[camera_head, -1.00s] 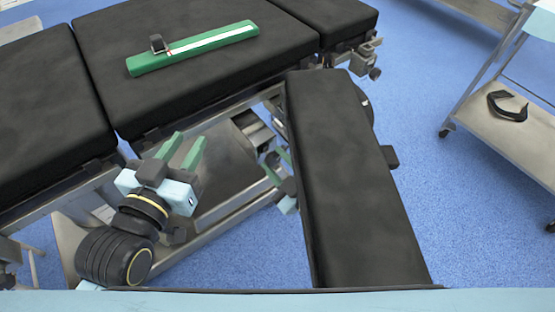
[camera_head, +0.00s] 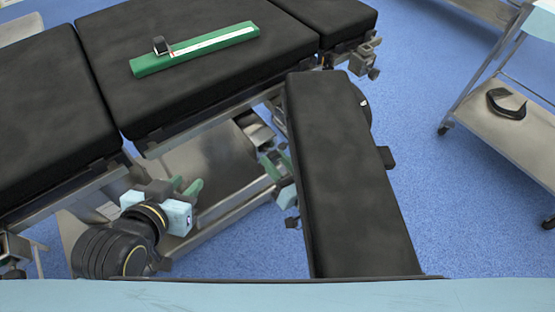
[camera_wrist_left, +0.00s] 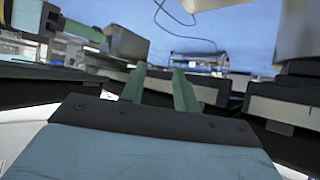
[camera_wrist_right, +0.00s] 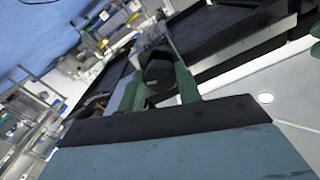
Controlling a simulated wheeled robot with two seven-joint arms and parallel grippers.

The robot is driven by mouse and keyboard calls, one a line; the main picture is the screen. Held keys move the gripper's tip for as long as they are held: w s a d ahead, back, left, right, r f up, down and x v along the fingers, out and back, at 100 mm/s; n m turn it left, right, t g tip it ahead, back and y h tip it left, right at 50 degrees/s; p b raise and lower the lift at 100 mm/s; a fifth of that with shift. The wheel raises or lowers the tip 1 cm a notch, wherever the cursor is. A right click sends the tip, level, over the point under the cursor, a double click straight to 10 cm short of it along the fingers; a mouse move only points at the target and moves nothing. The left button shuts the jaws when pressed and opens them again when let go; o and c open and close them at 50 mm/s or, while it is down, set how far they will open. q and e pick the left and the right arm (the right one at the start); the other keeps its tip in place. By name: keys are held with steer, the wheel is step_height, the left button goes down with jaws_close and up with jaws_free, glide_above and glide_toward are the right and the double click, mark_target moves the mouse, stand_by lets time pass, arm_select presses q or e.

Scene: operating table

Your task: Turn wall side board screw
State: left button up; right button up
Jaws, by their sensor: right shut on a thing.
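The side board (camera_head: 345,180) is a long black padded board that juts from the operating table toward me in the head view. My right gripper (camera_head: 271,160) is beside its left edge, partly hidden behind the board. In the right wrist view its green fingers (camera_wrist_right: 157,85) are shut on a dark knob (camera_wrist_right: 158,72), which looks like the screw. The knob is not clear in the head view. My left gripper (camera_head: 185,187) is low beside the table's near edge at the left. In the left wrist view its green fingers (camera_wrist_left: 159,88) stand apart with nothing between them.
The black table pads (camera_head: 190,90) fill the upper left, with a green bar (camera_head: 195,50) lying on top. Metal side rails run along the near edge. A steel trolley (camera_head: 500,130) with a black curved item stands at the right. Blue floor (camera_head: 430,200) is free between.

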steer(key=m, duration=0.3)
steer(key=shift+m, duration=2.2)
steer(key=m+b, duration=0.1)
steer(key=m, duration=0.2)
steer(key=shift+m, duration=0.3)
steer(key=m, duration=0.2)
steer(key=shift+m, duration=0.4)
steer(key=shift+m+b, duration=0.5)
steer(key=shift+m, duration=0.6)
arm_select(q)
steer(key=w+d+r+t+h, duration=0.2)
steer(key=r+t, duration=0.4)
steer(key=r, duration=0.3)
steer(key=shift+w+d+t+b, duration=0.3)
steer(key=shift+w+d, duration=0.1)
steer(key=shift+w, duration=0.3)
arm_select(e)
steer(key=shift+m, duration=1.2)
arm_select(q)
steer(key=shift+r, duration=0.1)
